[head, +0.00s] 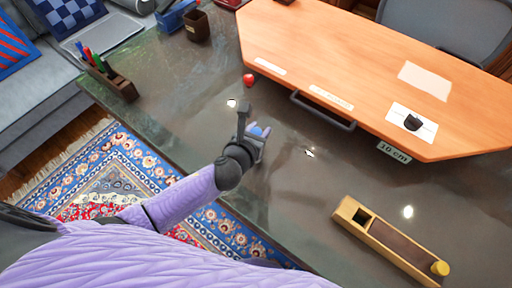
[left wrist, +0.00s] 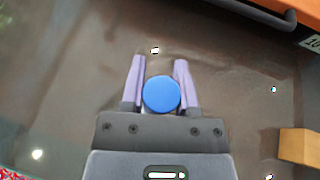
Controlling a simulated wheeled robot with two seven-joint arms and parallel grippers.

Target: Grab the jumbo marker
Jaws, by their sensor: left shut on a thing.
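The jumbo marker shows as a round blue end (left wrist: 161,94) between my left gripper's fingers in the left wrist view. The rest of it is hidden beneath that end. In the head view a bit of blue (head: 256,131) shows at the fingertips. My left gripper (head: 258,130) is shut on it over the dark, glossy table, and its two lilac fingers (left wrist: 158,80) stand on either side of the blue end. I cannot tell whether the marker touches the table. My right gripper is not in view.
An orange wooden board (head: 350,60) with a dark handle lies beyond the gripper. A small red object (head: 248,79) lies near its edge. A yellow wooden box (head: 376,235) is at lower right. A pen holder (head: 112,81) stands at left. Dark tabletop (head: 290,190) right of the gripper is clear.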

